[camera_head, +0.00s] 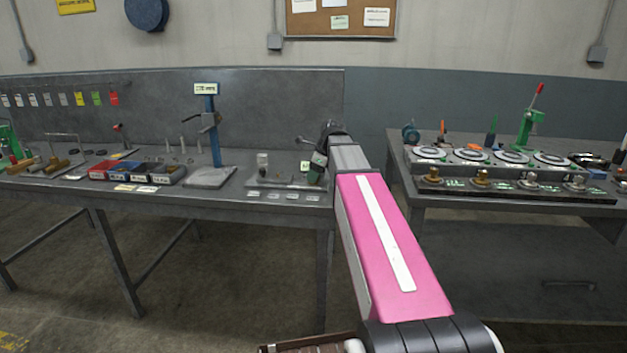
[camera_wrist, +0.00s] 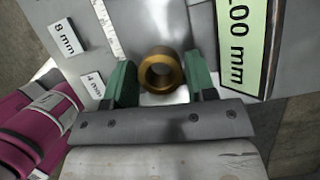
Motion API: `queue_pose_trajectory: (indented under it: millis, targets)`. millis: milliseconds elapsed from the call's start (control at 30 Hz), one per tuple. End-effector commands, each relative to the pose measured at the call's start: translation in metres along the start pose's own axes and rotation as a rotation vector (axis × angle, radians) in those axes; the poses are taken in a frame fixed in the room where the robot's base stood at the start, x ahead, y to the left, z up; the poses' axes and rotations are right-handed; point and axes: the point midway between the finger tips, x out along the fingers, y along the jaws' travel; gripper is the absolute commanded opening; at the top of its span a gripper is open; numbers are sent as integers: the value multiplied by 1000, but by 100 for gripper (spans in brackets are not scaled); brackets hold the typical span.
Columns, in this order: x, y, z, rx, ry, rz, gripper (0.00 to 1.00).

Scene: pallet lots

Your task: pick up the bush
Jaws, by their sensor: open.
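The bush is a brass-coloured ring (camera_wrist: 160,72) with a dark round hole, seen from above in the wrist view. It stands on a light grey metal plate (camera_wrist: 205,42). My gripper (camera_wrist: 160,82) is open, with one green finger to the left of the bush and one to the right. Small gaps seem to show between the fingers and the bush. In the head view my gripper (camera_head: 318,166) is at the right end of the left bench, and the bush cannot be made out there.
An "8 mm" label (camera_wrist: 64,36), a "4 mm" label (camera_wrist: 93,86) and a green "00 mm" sign (camera_wrist: 238,45) surround the plate. In the head view, a blue stand (camera_head: 213,135) and coloured bins (camera_head: 130,172) are to the left. Another bench (camera_head: 520,208) is at right.

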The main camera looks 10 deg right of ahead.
Motion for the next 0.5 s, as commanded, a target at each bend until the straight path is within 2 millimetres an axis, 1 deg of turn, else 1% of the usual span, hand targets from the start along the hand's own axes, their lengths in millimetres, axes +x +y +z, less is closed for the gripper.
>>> queue_pose_trajectory:
  millis: [33, 100, 267, 300, 400, 467, 500]
  targets:
    - [4, 0, 0, 0, 0, 1, 51]
    - [7, 0, 0, 0, 1, 1, 51]
    - [6, 0, 0, 0, 0, 0, 51]
    - [6, 0, 0, 0, 0, 0, 45]
    - [6, 0, 0, 0, 0, 0, 15]
    - [6, 0, 0, 0, 0, 0, 15]
    - [6, 0, 0, 0, 0, 0, 11]
